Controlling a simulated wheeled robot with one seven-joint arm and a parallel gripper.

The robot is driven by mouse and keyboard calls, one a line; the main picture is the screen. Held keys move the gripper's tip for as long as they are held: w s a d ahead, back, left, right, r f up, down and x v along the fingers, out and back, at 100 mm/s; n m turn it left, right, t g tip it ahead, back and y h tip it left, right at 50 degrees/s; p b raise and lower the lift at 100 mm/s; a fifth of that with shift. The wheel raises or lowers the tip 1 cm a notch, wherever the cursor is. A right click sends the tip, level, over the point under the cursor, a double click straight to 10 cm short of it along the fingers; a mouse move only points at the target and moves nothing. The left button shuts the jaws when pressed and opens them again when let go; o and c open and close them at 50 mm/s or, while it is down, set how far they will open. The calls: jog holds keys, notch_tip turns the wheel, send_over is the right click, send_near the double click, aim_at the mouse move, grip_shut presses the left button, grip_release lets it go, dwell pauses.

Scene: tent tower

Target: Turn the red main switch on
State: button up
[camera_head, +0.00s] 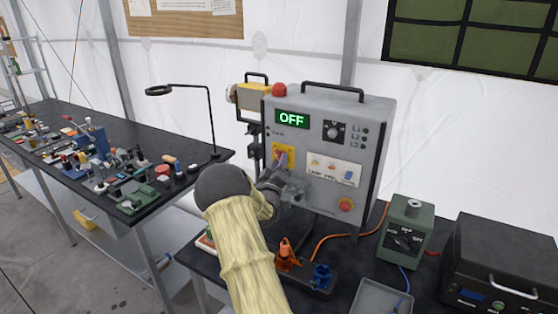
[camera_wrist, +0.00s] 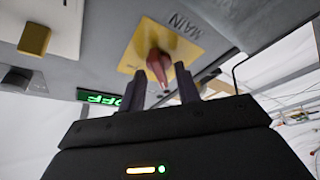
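The red main switch (camera_wrist: 157,62) is a knob on a yellow plate (camera_wrist: 190,45) marked MAIN, on the front of a grey control box (camera_head: 310,105). The box's green display (camera_head: 292,119) reads OFF, and it also shows upside down in the wrist view (camera_wrist: 100,97). My gripper (camera_wrist: 162,75) is at the switch, its two dark fingers apart with one on each side of the red knob. I cannot tell whether either finger touches it. In the head view my gripper (camera_head: 280,160) hides most of the knob, while part of the yellow plate (camera_head: 290,149) shows.
The box also carries a black dial (camera_head: 333,130), a white panel with small switches (camera_head: 334,169) and a red button (camera_head: 346,204). A green unit (camera_head: 404,228) and a black case (camera_head: 505,270) stand to the right. A cluttered bench (camera_head: 60,120) is at left.

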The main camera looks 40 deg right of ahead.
jog(key=shift+w+d, duration=0.1)
jog(key=shift+d, duration=0.05)
jog(key=shift+c, duration=0.2)
grip_shut()
